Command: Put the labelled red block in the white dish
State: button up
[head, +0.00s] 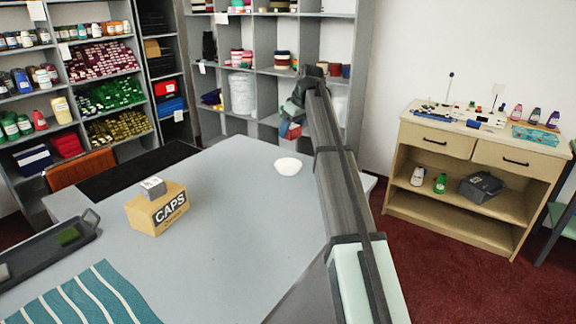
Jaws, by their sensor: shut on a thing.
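The white dish (288,167) sits near the far edge of the grey counter, right of the middle. My gripper (292,122) is small and far off, above the dish. It is shut on a red block (286,130), which it holds in the air apart from the dish. My gripper and wrist hide part of the block, and I cannot make out a label on it.
A cardboard CAPS box (157,209) with a small grey block (153,187) on top stands at left on the counter (230,235). A dark tray (45,250) and a striped teal cloth (85,297) lie nearer. The counter's middle is clear. Shelves (270,72) stand behind.

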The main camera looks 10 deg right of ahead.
jog(key=shift+s+a, duration=0.25)
jog(key=shift+s, duration=0.6)
jog(key=shift+s+a+f+n, duration=0.15)
jog(key=shift+s+f+n, duration=0.25)
jog(key=shift+n, duration=0.3)
send_over(290, 173)
jog(key=shift+w+f, duration=0.15)
jog(key=shift+f, duration=2.25)
jog(key=shift+w+f, duration=0.15)
jog(key=shift+f, duration=2.25)
jog(key=shift+f, duration=0.5)
jog(key=o, duration=1.1)
jog(key=shift+f, duration=0.1)
jog(key=shift+r, duration=0.5)
jog(key=v, duration=1.2)
jog(key=shift+w+d+r, duration=0.1)
jog(key=shift+w+d, duration=0.15)
